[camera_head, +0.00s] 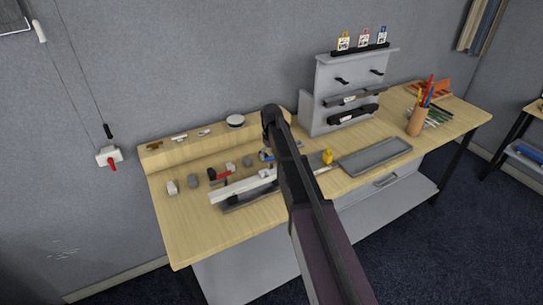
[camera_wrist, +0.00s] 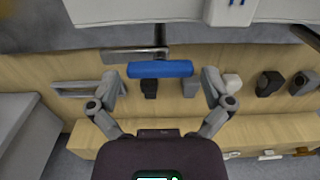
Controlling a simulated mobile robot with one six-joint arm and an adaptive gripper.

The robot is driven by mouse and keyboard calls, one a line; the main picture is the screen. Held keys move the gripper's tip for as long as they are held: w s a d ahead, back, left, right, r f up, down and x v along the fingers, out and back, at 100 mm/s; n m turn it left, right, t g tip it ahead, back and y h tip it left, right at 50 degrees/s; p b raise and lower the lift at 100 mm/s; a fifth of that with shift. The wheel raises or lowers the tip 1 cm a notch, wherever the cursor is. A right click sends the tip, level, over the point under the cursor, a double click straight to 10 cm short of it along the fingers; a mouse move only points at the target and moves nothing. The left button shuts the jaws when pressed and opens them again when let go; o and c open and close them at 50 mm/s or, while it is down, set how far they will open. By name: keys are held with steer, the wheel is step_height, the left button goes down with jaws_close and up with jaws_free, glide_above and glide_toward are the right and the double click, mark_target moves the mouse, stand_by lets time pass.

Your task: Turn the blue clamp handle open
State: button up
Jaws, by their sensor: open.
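The blue clamp handle (camera_wrist: 160,69) is a short bar lying crosswise in the wrist view, joined to a dark metal stem that runs up toward a pale rail. My gripper (camera_wrist: 160,80) is open, with one finger to the left of the handle and one to the right. The handle lies between the fingertips with a gap at each end, and no contact shows. In the head view a small part of the blue handle (camera_head: 265,156) shows beside my arm, which hides my gripper there.
The white rail (camera_head: 243,188) carries a red clamp (camera_head: 220,175) to the left. Several small grey blocks (camera_head: 193,181) stand behind it. A yellow object (camera_head: 328,156) and a grey tray (camera_head: 375,155) are to the right, with a pencil cup (camera_head: 416,122) beyond.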

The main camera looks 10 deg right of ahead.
mark_target(271, 157)
steer(key=shift+m, duration=0.6)
steer(key=m, duration=0.7)
steer(key=shift+m, duration=0.4)
steer(key=m, duration=0.9)
step_height(271, 157, up, 14)
steer(key=p, duration=1.4)
steer(key=s+f+n+b, duration=0.7)
steer(key=s+f+b, duration=0.3)
steer(key=s, duration=0.4)
steer(key=s+f+n+b, duration=0.7)
steer(key=s+f+b, duration=0.3)
steer(key=s, duration=0.5)
steer(key=shift+s+d, duration=0.15)
steer(key=shift+s, duration=0.1)
